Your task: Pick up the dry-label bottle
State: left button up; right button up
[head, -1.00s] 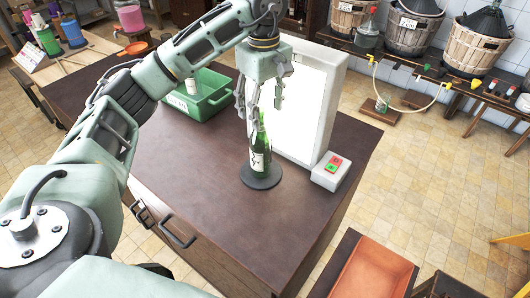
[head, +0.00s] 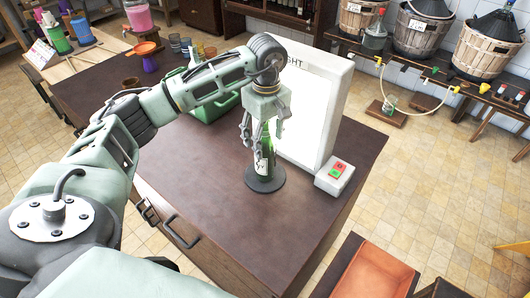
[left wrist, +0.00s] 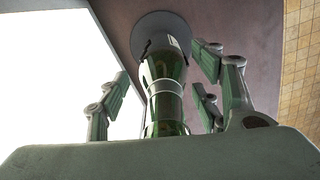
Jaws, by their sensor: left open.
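A green glass bottle (head: 265,160) with a white label stands upright on a round dark stand (head: 265,181) in front of a lit white panel. My left gripper (head: 263,140) points down over the bottle, with its open fingers around the bottle's neck and upper part. In the left wrist view the bottle (left wrist: 165,95) runs between the spread fingers of the gripper (left wrist: 165,100), with gaps on both sides. The label's words cannot be read. My right gripper is not in view.
The lit panel (head: 305,110) stands close behind the bottle, with a small box (head: 334,176) with red and green buttons at its right. A green bin (head: 213,103) is partly hidden behind my left arm. The table front is clear. An orange-brown tray (head: 372,272) is at lower right.

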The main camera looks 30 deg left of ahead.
pick_arm(q)
grip_shut()
dwell(0.5)
